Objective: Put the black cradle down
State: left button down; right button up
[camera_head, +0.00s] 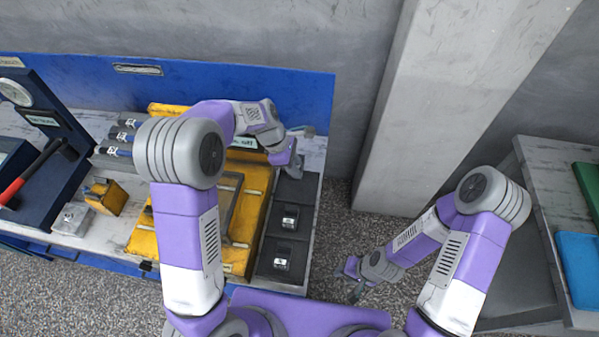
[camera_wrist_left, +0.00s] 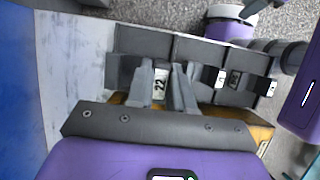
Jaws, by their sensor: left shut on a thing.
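My left gripper (camera_head: 291,165) is over the far section of the dark tray at the right end of the workbench. In the left wrist view, its fingers (camera_wrist_left: 163,90) are shut on a black cradle (camera_wrist_left: 160,83) with a white label reading 22. The cradle is mostly hidden by the fingers, and I cannot tell whether it touches the tray. Two similar black cradles, one in the middle section (camera_head: 289,217) and one in the near section (camera_head: 281,263), sit in the tray. My right gripper (camera_head: 353,280) hangs empty over the floor, its fingers apart.
The dark tray (camera_head: 297,188) runs along the bench's right edge. A yellow case (camera_head: 143,237) lies left of it, partly behind my left arm. A red-handled hammer (camera_head: 31,177) and a yellow block (camera_head: 107,196) are further left. A second table (camera_head: 537,190) stands at the right.

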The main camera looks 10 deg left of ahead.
pick_arm(q)
notch_tip(320, 180, down, 6)
jog(key=shift+s+r+b, duration=0.1)
jog(key=shift+b, duration=0.5)
jog(key=shift+f+b, duration=0.4)
jog(key=shift+f, duration=1.65)
jog(key=c, duration=1)
grip_release()
jog(key=shift+f, duration=0.1)
jog(key=p+v, duration=0.9)
jog(key=v, duration=0.3)
jog(key=shift+p, duration=0.35)
